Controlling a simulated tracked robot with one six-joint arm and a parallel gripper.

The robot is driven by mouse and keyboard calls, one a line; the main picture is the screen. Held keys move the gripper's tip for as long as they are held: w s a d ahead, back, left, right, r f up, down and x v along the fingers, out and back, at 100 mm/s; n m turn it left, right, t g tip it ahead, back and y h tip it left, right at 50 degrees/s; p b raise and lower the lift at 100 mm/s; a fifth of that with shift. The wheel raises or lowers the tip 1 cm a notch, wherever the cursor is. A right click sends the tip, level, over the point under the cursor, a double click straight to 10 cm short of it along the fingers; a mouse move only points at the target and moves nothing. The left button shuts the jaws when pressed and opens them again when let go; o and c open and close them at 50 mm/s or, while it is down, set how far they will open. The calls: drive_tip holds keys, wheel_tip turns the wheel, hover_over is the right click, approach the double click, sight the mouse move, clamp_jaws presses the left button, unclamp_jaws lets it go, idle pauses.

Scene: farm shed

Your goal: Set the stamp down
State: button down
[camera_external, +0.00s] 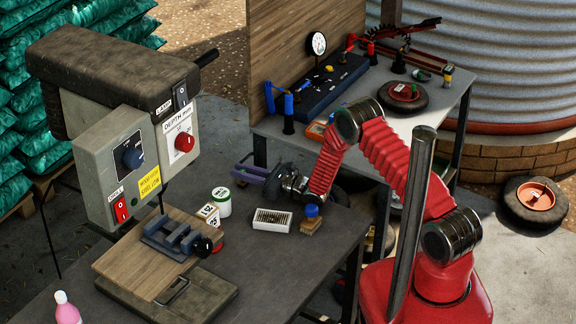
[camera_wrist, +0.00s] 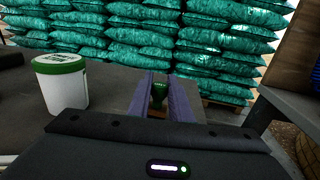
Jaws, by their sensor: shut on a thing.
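My gripper (camera_external: 246,172) is at the far edge of the dark workbench (camera_external: 262,262), with its purple fingers pointing left. In the wrist view the fingers (camera_wrist: 158,82) are shut on a stamp (camera_wrist: 158,92) with a green handle and a brownish base. The stamp's base is partly hidden by the wrist housing. In the external view I cannot make out the held stamp. How high it is above any surface is unclear.
A white tub with a green lid (camera_external: 221,201) stands near my gripper; it also shows in the wrist view (camera_wrist: 62,85). A white tray (camera_external: 272,220), a blue-knobbed wooden-based item (camera_external: 311,220) and a drill press (camera_external: 130,140) are on the bench. Its front middle is clear.

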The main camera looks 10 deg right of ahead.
drive_tip(key=shift+f, duration=0.1)
drive_tip(key=c, duration=1.6)
unclamp_jaws()
drive_tip(key=shift+d, duration=0.1)
drive_tip(key=v, duration=1.2)
